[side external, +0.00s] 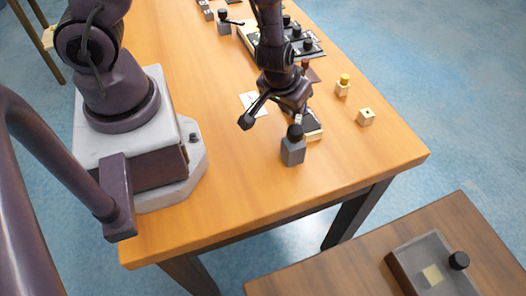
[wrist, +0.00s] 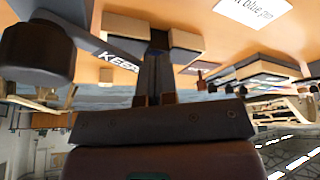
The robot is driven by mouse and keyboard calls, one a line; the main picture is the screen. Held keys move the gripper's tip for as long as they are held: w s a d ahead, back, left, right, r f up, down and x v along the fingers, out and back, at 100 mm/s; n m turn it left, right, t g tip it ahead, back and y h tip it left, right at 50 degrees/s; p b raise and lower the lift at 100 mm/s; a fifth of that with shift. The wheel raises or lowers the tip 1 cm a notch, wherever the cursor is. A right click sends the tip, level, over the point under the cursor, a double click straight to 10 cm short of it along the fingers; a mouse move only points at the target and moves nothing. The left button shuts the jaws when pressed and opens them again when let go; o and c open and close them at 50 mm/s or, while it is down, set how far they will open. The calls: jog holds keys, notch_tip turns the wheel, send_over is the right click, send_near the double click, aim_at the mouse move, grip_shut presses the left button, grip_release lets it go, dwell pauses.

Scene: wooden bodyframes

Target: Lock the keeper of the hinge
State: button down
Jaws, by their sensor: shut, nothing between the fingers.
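A dark plate (side external: 308,121) lies beneath my gripper in the side view. In the wrist view a dark plate (wrist: 118,60) with white lettering beginning "KEE" lies just left of my fingers; the rest of the word is hidden. A grey block (side external: 293,152) with a black knob (side external: 295,132) stands upright at the plate's near end. The knob shows large at left in the wrist view (wrist: 35,52). My gripper (wrist: 152,62) is shut and empty, its fingertips beside the lettered plate. I cannot tell whether they touch it. The hinge itself is not clearly visible.
A pale wooden block (side external: 314,135) sits by the plate. Two small wooden blocks (side external: 343,86) (side external: 366,117) lie to the right. A white paper (side external: 253,103) lies left of my gripper. A black board with knobs (side external: 300,42) stands behind. The table's front left is clear.

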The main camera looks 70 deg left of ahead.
jog(key=v, duration=1.3)
dwell(0.5)
jog(key=w+d+r+m+t+h, duration=0.2)
jog(key=d+r+m+h, duration=0.2)
jog(key=d+r+h, duration=0.45)
jog(key=s+a+r+m+y, duration=0.1)
jog(key=s+a+r+y, duration=0.2)
jog(key=a, duration=0.3)
jog(key=s+a+r+m+y, duration=0.1)
jog(key=s+a+r+y, duration=0.2)
jog(key=s+a+r, duration=0.2)
jog(key=shift+s+a+r+m, duration=0.3)
jog(key=shift+s+a, duration=0.3)
jog(key=shift+a, duration=0.35)
